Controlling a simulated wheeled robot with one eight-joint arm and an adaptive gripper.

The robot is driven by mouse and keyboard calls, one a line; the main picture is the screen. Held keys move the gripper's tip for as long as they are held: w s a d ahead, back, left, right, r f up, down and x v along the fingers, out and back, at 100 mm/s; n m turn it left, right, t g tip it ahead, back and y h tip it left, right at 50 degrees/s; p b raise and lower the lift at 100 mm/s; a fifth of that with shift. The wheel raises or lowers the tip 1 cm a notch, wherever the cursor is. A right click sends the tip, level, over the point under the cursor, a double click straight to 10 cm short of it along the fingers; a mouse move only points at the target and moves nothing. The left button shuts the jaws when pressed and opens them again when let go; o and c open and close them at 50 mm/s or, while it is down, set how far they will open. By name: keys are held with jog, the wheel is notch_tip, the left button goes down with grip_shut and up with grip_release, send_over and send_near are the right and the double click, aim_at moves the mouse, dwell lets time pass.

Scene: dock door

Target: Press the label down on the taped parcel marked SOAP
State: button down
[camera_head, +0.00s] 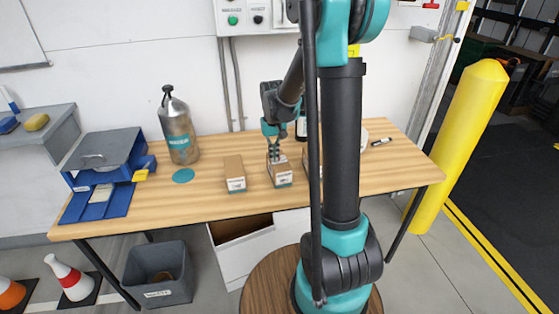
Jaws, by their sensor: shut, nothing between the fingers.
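Two brown cardboard parcels with white labels stand on the wooden table: a left parcel (234,173) and a right parcel (281,174). Their print is too small to read, so I cannot tell which is marked SOAP. My gripper (274,158) is shut and empty, pointing down at the top of the right parcel. I cannot tell whether its fingertips touch the parcel. The label on the top there is partly hidden by the fingers. Something brown just right of it is mostly hidden behind my arm.
A metal bottle (178,125) and a teal disc (183,176) are left of the parcels. A blue tray unit (105,170) stands at the table's left end. A dark marker (381,142) lies at the right. A yellow post (457,140) stands beyond the table.

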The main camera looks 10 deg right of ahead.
jog(key=shift+r, duration=0.1)
jog(key=shift+r, duration=3.4)
jog(key=s+d+f+t, duration=0.2)
jog(key=s+f, duration=0.1)
jog(key=s, duration=0.8)
jog(key=s+d+f+t, duration=0.2)
jog(key=s+f, duration=0.2)
jog(key=s, duration=0.7)
jog(key=shift+f, duration=0.3)
